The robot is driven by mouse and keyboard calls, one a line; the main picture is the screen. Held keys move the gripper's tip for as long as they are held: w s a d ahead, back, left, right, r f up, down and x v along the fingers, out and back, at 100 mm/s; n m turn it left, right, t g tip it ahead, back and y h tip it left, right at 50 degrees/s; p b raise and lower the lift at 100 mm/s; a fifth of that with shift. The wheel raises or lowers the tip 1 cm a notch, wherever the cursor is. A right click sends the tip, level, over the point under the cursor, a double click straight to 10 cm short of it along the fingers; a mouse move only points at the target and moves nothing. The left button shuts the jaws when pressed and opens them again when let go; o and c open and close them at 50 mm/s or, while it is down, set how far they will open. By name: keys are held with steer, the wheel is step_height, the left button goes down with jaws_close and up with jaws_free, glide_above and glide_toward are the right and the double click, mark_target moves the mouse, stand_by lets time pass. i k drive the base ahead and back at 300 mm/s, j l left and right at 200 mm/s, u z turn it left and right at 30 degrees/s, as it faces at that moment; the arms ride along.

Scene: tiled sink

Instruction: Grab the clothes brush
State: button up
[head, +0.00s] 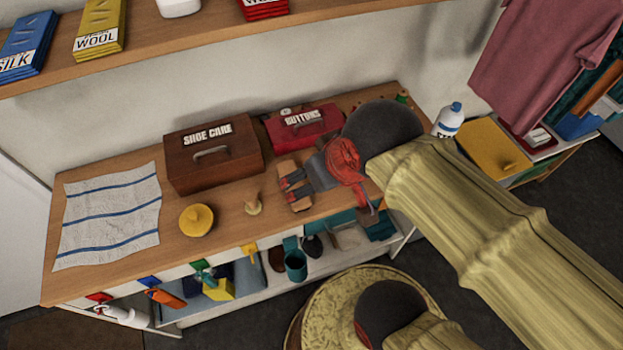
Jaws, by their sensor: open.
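A light wooden block-like item (285,168), which looks like the clothes brush, lies on the wooden counter (225,222) in front of the red buttons box. My gripper (291,187) is open over its middle, with the fingers pointing left in the picture. The fingers hide the middle of the item, and its two ends show on either side. I cannot tell whether the fingers touch it. The red wrist and grey gripper body cover the counter to the right.
A brown shoe care box (212,156) and a red buttons box (303,124) stand behind. A small pale knobbed item (253,205) and a yellow lidded pot (196,220) stand to the left, beyond them a striped towel (108,215). A shelf (190,50) runs above.

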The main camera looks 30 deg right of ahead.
mark_target(283, 169)
steer(key=k+j+u, duration=0.15)
steer(key=k+j, duration=0.15)
steer(key=k, duration=0.2)
steer(key=k+j+u, duration=0.1)
steer(key=k+j, duration=0.25)
steer(key=k, duration=0.1)
